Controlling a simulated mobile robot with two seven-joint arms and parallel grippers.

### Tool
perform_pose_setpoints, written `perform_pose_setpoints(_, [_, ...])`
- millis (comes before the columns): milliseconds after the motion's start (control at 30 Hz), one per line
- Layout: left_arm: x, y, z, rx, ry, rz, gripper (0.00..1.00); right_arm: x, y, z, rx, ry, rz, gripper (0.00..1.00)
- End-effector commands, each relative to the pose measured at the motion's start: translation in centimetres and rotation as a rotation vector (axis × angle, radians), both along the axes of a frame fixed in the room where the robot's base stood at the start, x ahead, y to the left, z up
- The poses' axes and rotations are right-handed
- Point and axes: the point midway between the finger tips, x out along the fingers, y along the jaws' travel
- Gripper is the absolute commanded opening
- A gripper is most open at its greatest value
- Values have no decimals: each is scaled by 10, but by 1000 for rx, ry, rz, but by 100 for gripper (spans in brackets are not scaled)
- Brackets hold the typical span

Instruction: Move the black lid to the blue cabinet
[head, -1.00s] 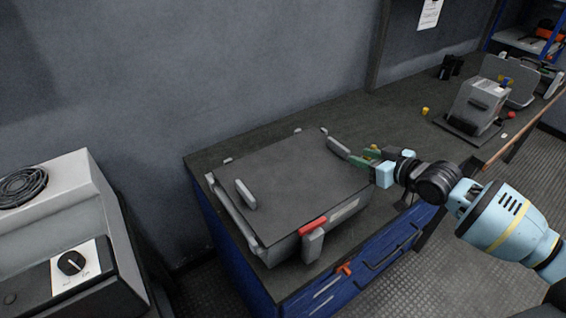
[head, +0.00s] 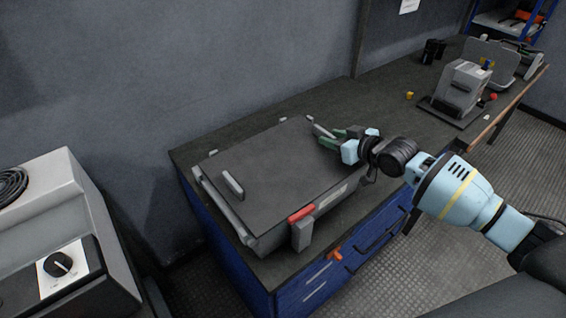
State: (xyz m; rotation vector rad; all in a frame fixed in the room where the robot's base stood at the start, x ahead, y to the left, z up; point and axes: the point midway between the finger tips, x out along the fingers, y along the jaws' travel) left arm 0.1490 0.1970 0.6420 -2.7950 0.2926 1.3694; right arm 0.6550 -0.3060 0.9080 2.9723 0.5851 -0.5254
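The black lid (head: 275,168) is a flat dark panel with a grey handle (head: 233,183) on its left side and another at its right edge. It lies on a grey box (head: 262,243) with a red latch, which stands on the dark top of the blue cabinet (head: 238,262). My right gripper (head: 334,137) is at the lid's right handle, with its green fingers beside or around that handle. I cannot tell whether they are closed on it. My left gripper is not in view.
A grey device (head: 461,88) stands farther right on the bench, near a small yellow piece (head: 409,96) and black cups (head: 433,50). A grey machine with a knob (head: 58,264) stands at the lower left. The worktop between box and device is clear.

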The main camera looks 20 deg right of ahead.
Motion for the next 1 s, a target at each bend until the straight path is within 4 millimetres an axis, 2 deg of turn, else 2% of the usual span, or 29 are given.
perform_pose_setpoints(200, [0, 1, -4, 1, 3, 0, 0, 18, 8, -8, 0, 1, 0, 36])
perform_pose_setpoints(467, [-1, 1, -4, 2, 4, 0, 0, 20, 8, -8, -1, 0, 0, 36])
perform_pose_setpoints(733, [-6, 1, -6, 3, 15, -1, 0, 19, 8, -8, 0, 0, 0, 1])
perform_pose_setpoints(1000, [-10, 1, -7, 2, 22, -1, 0, 20, 8, -5, 5, -4, 0, 0])
